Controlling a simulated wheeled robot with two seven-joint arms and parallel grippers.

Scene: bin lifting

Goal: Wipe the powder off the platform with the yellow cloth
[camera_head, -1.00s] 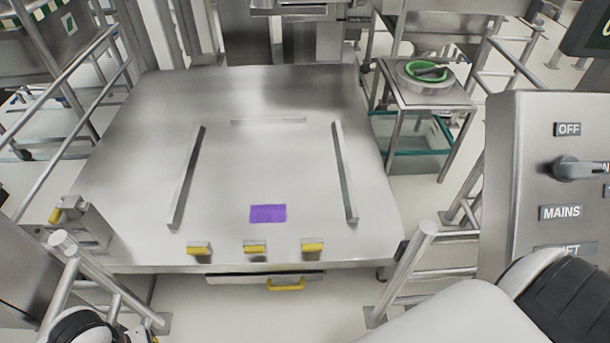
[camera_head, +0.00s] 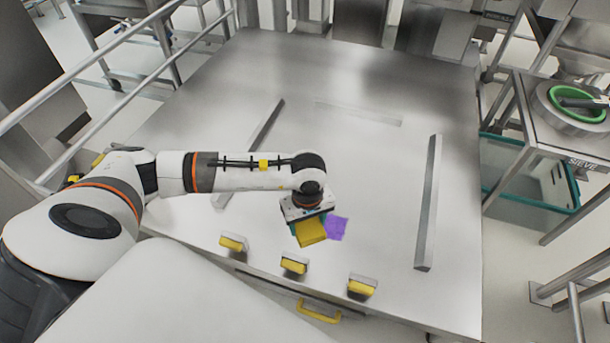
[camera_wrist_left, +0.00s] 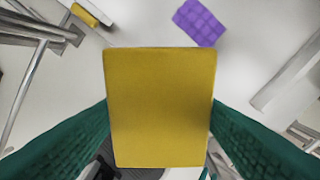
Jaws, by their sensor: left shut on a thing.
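My left gripper (camera_head: 308,215) reaches over the metal platform (camera_head: 350,70) and is shut on the yellow cloth (camera_head: 311,232). In the left wrist view the cloth (camera_wrist_left: 160,108) is a flat yellow block between my two green fingers. A purple patch (camera_head: 338,227), the only powder-like mark I see, lies on the platform just right of the cloth. In the left wrist view the purple patch (camera_wrist_left: 199,22) shows a grid pattern, beyond the cloth's top edge and apart from it in the picture. Whether the cloth touches the platform I cannot tell. My right gripper is not in view.
Raised metal bars stand on the platform, one at the right (camera_head: 428,200) and one at the left (camera_head: 262,135). Several yellow-topped blocks (camera_head: 294,265) line the front edge. A side table with a green-rimmed sieve (camera_head: 580,102) stands at the right. Rails (camera_head: 105,60) run along the left.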

